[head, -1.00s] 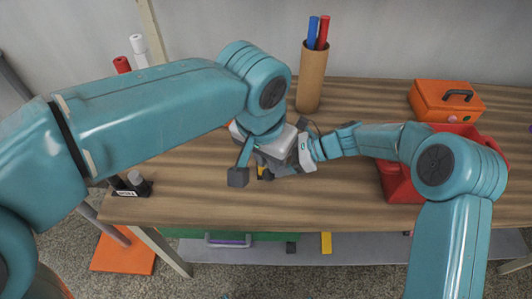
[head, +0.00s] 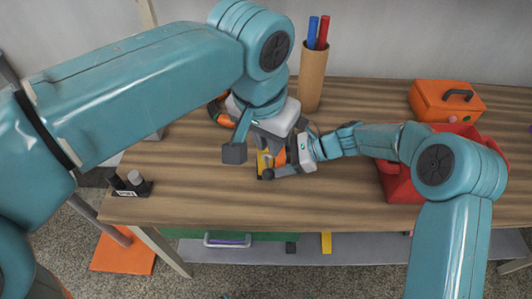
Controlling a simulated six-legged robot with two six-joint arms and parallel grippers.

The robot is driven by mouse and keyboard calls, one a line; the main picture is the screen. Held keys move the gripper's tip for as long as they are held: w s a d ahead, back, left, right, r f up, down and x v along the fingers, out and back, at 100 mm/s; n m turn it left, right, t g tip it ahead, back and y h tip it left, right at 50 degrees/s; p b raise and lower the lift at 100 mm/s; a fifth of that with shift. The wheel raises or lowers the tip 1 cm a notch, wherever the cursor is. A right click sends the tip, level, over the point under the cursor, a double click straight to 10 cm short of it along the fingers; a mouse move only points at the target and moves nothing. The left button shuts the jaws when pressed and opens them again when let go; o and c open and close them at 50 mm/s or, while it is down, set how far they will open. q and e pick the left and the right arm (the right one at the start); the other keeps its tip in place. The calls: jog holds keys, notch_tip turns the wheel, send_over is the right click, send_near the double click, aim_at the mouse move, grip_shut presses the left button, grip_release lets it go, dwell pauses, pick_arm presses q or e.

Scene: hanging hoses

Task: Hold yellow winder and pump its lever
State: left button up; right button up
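The yellow winder (head: 262,160) stands on the wooden table near the middle, mostly covered by my grippers. An orange part (head: 281,156) shows beside it; I cannot tell whether it is the lever. My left gripper (head: 268,140) comes down from above, over the winder's upper part; its fingertips are largely hidden. My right gripper (head: 282,172) reaches in from the right, low beside the winder, its dark fingers near its base. Whether either gripper is closed on the winder cannot be made out.
A cardboard tube (head: 312,82) with a blue and a red stick stands behind. At the right are an orange toolbox (head: 446,101) and a red bin (head: 398,180). A small black holder (head: 130,188) sits at the left edge. The front middle of the tabletop is clear.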

jog(key=o, duration=0.9)
jog(key=v, duration=1.2)
